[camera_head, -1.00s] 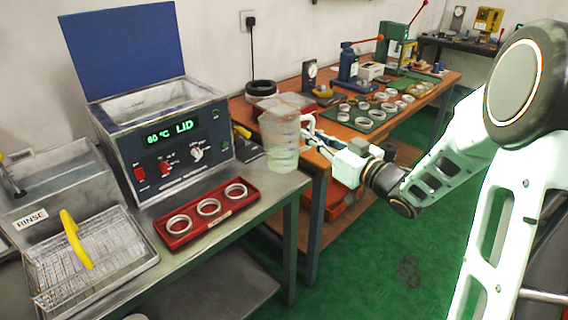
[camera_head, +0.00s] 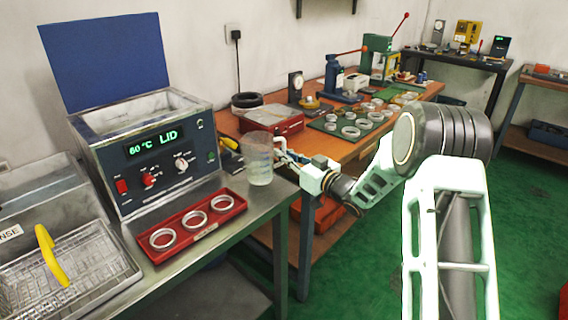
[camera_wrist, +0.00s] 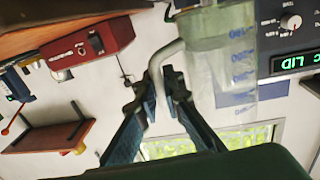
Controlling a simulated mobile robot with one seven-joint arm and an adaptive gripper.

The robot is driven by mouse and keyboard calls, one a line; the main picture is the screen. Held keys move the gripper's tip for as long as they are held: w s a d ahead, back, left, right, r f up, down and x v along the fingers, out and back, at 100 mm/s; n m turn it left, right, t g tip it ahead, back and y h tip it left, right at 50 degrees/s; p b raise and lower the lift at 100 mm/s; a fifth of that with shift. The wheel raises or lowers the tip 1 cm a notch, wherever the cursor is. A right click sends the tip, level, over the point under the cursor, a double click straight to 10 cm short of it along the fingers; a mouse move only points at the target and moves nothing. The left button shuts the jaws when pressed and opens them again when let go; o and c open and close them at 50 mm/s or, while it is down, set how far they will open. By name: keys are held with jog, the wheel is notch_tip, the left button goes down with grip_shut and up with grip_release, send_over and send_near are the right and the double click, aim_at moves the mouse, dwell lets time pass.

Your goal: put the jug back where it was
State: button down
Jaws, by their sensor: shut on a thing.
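The jug (camera_head: 259,158) is clear plastic with blue markings and some pale liquid low inside. In the head view it is upright at the right end of the steel bench (camera_head: 236,215), right of the heated bath; I cannot tell if its base touches the bench. My gripper (camera_head: 284,154) is at its right side, shut on its handle. The wrist view is upside down and shows the jug (camera_wrist: 225,65) with the pale handle between the fingers of my gripper (camera_wrist: 166,82).
The heated bath (camera_head: 160,155) with its blue lid up stands left of the jug. A red tray (camera_head: 206,233) with three rings lies in front of it. A wire basket (camera_head: 75,285) with a yellow handle is at left. The wooden bench (camera_head: 340,150) holds a red box (camera_head: 275,122), a ring mat and presses.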

jog(key=shift+f, duration=1.05)
jog(key=shift+f+b, duration=0.25)
jog(key=shift+b, duration=0.1)
jog(key=c, duration=2.1)
grip_release()
jog(key=shift+r, duration=0.15)
jog(key=shift+s+d+r+p, duration=0.1)
jog(key=shift+s+p, duration=0.05)
jog(key=shift+p, duration=0.15)
jog(key=p+v, duration=0.1)
jog(key=v, duration=1)
jog(key=shift+s+d, duration=0.25)
